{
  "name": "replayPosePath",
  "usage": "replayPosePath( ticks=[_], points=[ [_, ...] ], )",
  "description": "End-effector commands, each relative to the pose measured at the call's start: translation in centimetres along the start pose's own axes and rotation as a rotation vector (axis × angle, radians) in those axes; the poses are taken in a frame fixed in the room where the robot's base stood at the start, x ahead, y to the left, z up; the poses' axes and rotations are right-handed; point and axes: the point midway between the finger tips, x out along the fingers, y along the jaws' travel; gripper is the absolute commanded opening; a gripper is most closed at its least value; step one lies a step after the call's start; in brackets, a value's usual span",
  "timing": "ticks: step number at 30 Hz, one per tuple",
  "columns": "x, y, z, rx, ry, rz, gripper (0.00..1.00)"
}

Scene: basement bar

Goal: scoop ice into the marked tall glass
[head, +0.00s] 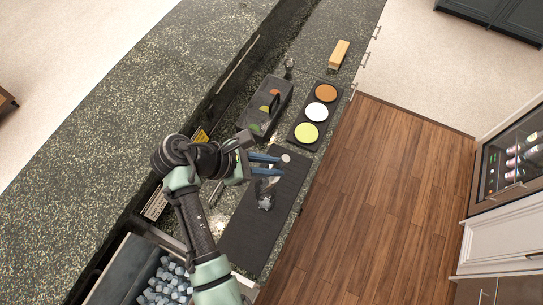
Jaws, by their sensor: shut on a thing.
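My gripper (266,164) is over the far part of a long black mat (252,232) on the dark speckled counter. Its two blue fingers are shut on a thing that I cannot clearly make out. A small pale, shiny shape (270,182) shows just below the fingers. A round pale top (286,158) stands beside the fingertips, perhaps a glass seen from above. A grey star-shaped piece (265,203) is on the mat. Ice cubes (165,284) fill a bin at the lower left, partly behind my arm. I cannot pick out the scoop or the glass's mark with certainty.
A black tray (293,137) holds orange, white and yellow-green discs. A dark caddy (266,106) stands beside it. A wooden block (339,54) lies farther back. A raised counter (100,120) runs along the left. The wooden floor (390,200) on the right is clear.

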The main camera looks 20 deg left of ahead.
Motion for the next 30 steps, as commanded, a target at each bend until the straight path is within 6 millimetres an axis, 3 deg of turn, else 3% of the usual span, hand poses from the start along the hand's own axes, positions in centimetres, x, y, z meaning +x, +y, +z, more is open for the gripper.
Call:
replayPosePath(
  ticks=[8,30],
  points=[
    [-0.1,0.0,0.2,0.008,0.027,0.001,0.0],
    [-3.7,0.5,4.5,0.166,0.801,0.064,0.0]
  ],
)
